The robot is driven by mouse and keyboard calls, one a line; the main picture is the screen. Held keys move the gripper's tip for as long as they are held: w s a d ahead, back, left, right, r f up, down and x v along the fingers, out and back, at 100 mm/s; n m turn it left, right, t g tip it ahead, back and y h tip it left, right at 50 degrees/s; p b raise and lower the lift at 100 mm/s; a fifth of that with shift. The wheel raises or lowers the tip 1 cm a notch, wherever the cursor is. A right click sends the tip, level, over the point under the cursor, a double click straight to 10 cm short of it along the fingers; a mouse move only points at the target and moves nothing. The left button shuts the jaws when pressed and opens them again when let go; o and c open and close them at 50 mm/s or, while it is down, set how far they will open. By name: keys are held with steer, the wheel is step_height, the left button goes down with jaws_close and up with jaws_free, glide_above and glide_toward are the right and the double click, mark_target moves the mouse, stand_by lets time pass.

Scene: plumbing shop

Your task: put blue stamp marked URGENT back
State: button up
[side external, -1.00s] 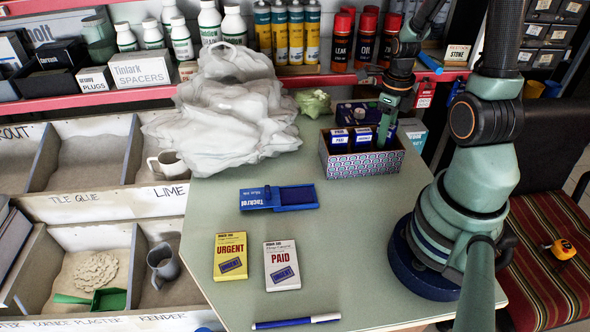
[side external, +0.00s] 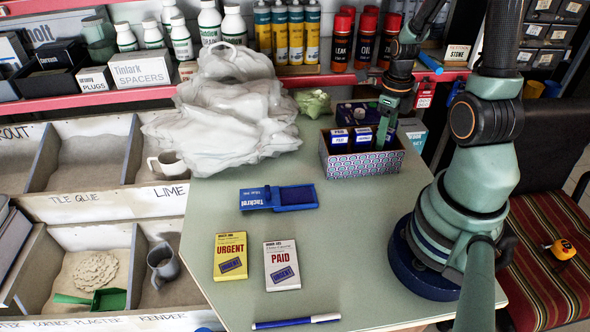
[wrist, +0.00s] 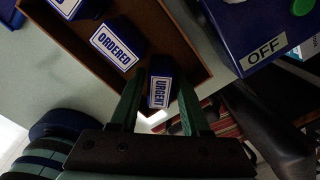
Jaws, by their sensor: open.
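The blue stamp marked URGENT (wrist: 159,88) stands between my gripper's two fingers in the wrist view, its white label facing the camera. It appears to be in the near corner of the brown-lined box (wrist: 178,30); its lower part is hidden. My gripper (side external: 384,134) is open and reaches down at the right end of the patterned box (side external: 350,170) in the side view. In the wrist view its fingers (wrist: 158,98) lie on either side of the stamp; I cannot tell whether they touch it. A blue stamp marked ORDERED (wrist: 118,44) stands beside it in the box.
A blue case marked OFF (wrist: 262,45) is close beside the box. An ink pad (side external: 280,197), a yellow URGENT carton (side external: 230,257), a white PAID carton (side external: 282,266) and a pen (side external: 296,321) lie on the table. White bags (side external: 230,115) fill the back left.

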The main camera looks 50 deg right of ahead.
step_height(320, 180, up, 11)
steer(key=shift+r, duration=0.15)
steer(key=shift+a+r, duration=0.1)
steer(key=shift+r, duration=0.1)
steer(key=w+a+r+m+t, duration=0.2)
steer(key=a+m, duration=0.7)
steer(key=m, duration=0.9)
steer(key=w+a+r+m+t, duration=0.3)
steer(key=a+m, duration=0.7)
steer(key=m, duration=0.8)
step_height(320, 180, up, 3)
steer(key=shift+w+a+r+t, duration=0.1)
steer(key=shift+w+a+t, duration=0.2)
steer(key=shift+w, duration=0.75)
steer(key=shift+c, duration=0.3)
